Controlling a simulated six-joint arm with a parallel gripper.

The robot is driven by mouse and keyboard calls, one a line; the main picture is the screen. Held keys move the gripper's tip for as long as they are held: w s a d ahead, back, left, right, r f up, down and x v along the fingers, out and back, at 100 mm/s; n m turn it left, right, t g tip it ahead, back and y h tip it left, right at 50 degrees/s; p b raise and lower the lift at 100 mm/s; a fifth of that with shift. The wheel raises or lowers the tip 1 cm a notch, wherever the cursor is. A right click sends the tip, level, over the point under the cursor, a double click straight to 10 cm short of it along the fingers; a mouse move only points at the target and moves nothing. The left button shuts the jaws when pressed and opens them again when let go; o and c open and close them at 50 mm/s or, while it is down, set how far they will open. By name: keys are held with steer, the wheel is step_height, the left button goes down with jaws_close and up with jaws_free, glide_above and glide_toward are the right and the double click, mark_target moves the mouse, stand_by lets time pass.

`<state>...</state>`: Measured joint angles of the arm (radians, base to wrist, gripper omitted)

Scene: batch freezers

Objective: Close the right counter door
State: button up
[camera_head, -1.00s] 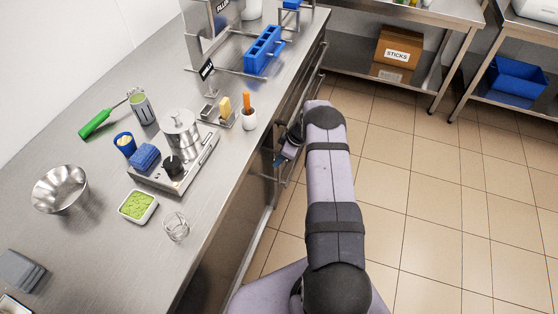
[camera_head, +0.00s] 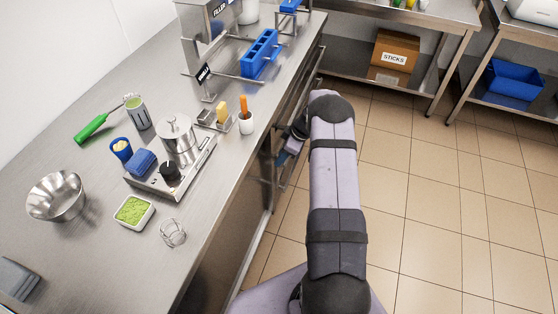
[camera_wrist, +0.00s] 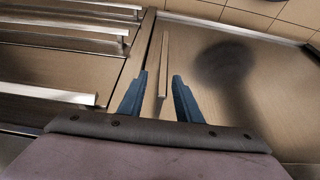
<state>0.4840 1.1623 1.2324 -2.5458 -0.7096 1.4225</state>
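The counter door (camera_wrist: 245,110) is a brushed metal panel that fills the right of the wrist view. Its bar handle (camera_wrist: 165,62) runs lengthwise near the panel's left edge. My gripper (camera_wrist: 159,84) has two blue fingers spread apart, one on each side of the handle's near end. I see a gap on both sides and no clear contact. A dark seam (camera_wrist: 136,62) separates the panel from the drawers; I cannot tell how far the door stands open. In the head view, my gripper (camera_head: 283,157) is at the counter's front, partly hidden by my arm.
Drawers (camera_wrist: 60,62) with bar handles lie left of the door in the wrist view. The steel counter (camera_head: 95,215) holds a metal bowl (camera_head: 56,197), a green tray (camera_head: 133,213) and a glass (camera_head: 172,233) near its edge. Tiled floor (camera_head: 430,220) right of my arm is clear.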

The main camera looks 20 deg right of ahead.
steer(key=shift+v, duration=1.15)
steer(key=w+d+r+m+t+h+p, duration=0.1)
steer(key=w+r+m+t+h+p, duration=0.15)
steer(key=r, duration=1.05)
steer(key=w+d+r+m+t+h+p, duration=0.1)
steer(key=w+r+m+t+h+p, duration=0.2)
steer(key=r, duration=0.9)
steer(key=s+a+f+m+g+b, duration=0.1)
steer(key=s+a, duration=0.5)
steer(key=s, duration=0.6)
steer(key=s+a+f+m+g+y+b, duration=0.1)
steer(key=s+a+f+g, duration=0.2)
steer(key=s, duration=0.8)
steer(key=s+a+f+m+g+y+b, duration=0.1)
steer(key=s+a+g, duration=0.4)
steer(key=s+a, duration=0.6)
steer(key=shift+s+f, duration=0.5)
steer(key=shift+s, duration=0.35)
